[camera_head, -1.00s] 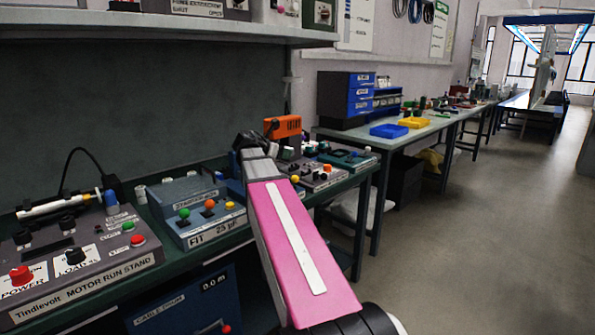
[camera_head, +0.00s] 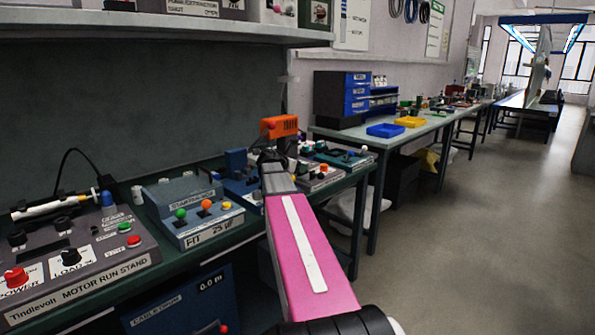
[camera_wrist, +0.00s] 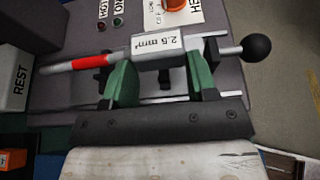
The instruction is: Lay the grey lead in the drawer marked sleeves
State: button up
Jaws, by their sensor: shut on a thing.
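In the wrist view my gripper (camera_wrist: 160,68) has green fingers on either side of a block with a white label reading 2.5 mm² (camera_wrist: 158,43). A bar with a red section (camera_wrist: 75,64) and a grey tip runs left from this block. A rod with a black ball knob (camera_wrist: 256,48) runs right; how it joins is unclear. I cannot tell whether this is the grey lead. In the head view my gripper (camera_head: 271,160) is small and dark over the bench, and its hold is hidden. Blue drawers (camera_head: 358,92) stand on the farther bench; their labels are too small to read.
The motor run stand (camera_head: 75,255) and a blue-grey box with coloured knobs (camera_head: 195,212) sit on the near bench. An orange device (camera_head: 279,127) stands behind my gripper. Blue (camera_head: 385,130) and yellow (camera_head: 410,121) trays lie on the farther bench. The floor at right is clear.

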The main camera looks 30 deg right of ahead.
jog(key=shift+f, duration=0.65)
jog(key=shift+f, duration=0.2)
jog(key=o, duration=0.9)
jog(key=shift+o, duration=0.2)
